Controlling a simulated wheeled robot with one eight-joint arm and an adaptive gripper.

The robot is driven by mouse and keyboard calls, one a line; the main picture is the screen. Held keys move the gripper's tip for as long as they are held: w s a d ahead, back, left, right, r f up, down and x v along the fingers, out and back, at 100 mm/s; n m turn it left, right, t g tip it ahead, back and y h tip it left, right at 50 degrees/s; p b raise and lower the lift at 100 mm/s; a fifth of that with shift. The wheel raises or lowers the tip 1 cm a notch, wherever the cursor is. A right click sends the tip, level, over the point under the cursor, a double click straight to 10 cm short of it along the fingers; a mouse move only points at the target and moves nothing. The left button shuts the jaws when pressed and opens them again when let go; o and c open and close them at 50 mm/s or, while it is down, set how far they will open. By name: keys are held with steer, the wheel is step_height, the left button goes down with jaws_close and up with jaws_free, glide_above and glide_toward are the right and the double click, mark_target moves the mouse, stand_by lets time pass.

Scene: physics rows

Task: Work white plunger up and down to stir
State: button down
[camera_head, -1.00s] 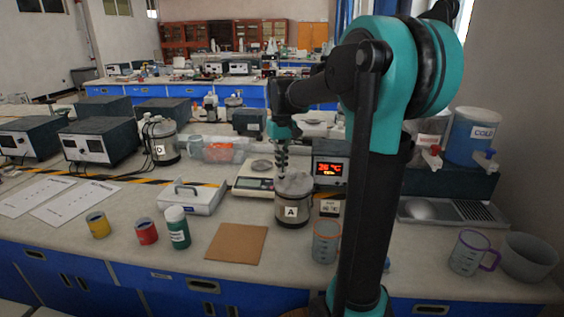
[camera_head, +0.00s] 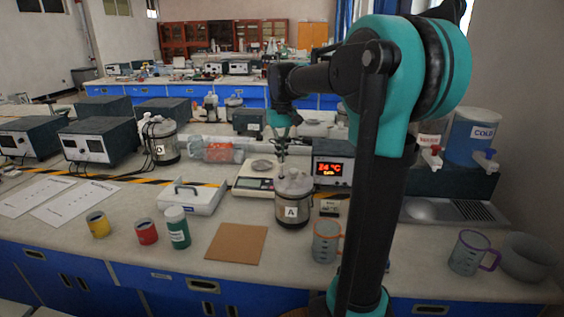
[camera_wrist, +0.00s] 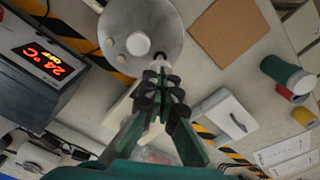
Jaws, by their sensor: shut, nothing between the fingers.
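I cannot tell for sure which of these is the white plunger. My gripper (camera_wrist: 160,77) is shut with nothing held. In the head view my gripper (camera_head: 282,150) is above the lid's back left side; whether it touches is unclear.
A scale (camera_head: 253,185) stands behind-left and a temperature display (camera_head: 333,171) behind-right of the calorimeter. A brown board (camera_head: 237,244) lies in front left, a beaker (camera_head: 326,243) front right. A green-labelled bottle (camera_head: 177,228) and two cups stand farther left.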

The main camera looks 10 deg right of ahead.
mark_target(282, 164)
steer(key=shift+f, duration=1.85)
steer(key=shift+r, duration=1.85)
steer(key=shift+r, duration=2.5)
